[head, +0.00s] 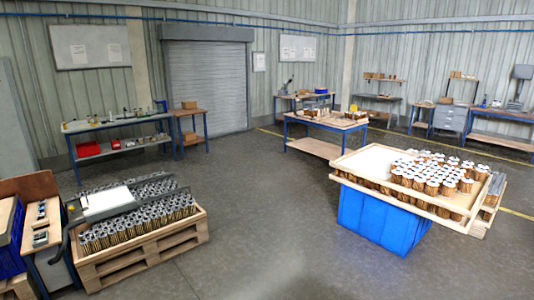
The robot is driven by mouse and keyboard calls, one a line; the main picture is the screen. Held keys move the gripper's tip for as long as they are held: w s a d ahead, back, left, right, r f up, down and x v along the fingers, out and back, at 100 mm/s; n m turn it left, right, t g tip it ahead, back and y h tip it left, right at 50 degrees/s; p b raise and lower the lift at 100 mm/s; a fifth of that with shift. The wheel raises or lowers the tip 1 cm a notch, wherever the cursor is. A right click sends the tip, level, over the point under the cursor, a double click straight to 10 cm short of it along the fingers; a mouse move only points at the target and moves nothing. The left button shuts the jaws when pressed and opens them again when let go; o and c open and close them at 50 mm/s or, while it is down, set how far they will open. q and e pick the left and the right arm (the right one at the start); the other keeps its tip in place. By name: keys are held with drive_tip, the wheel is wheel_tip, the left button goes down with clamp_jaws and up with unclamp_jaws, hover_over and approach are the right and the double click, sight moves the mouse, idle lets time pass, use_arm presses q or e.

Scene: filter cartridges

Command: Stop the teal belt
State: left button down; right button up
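I see no teal belt and no stop button that I can make out in the head view. Neither of my grippers is in view. Many filter cartridges (435,178) with white tops and brown sides stand in a wooden tray (375,160) on a blue crate (375,216) at the right. More cartridges (135,222), grey-topped, stand packed on a wooden pallet (146,262) at the left. A white flat panel (105,201) and dark bars lie over them.
A narrow wooden stand (42,240) with small items is at the far left. The middle floor (255,200) is clear.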

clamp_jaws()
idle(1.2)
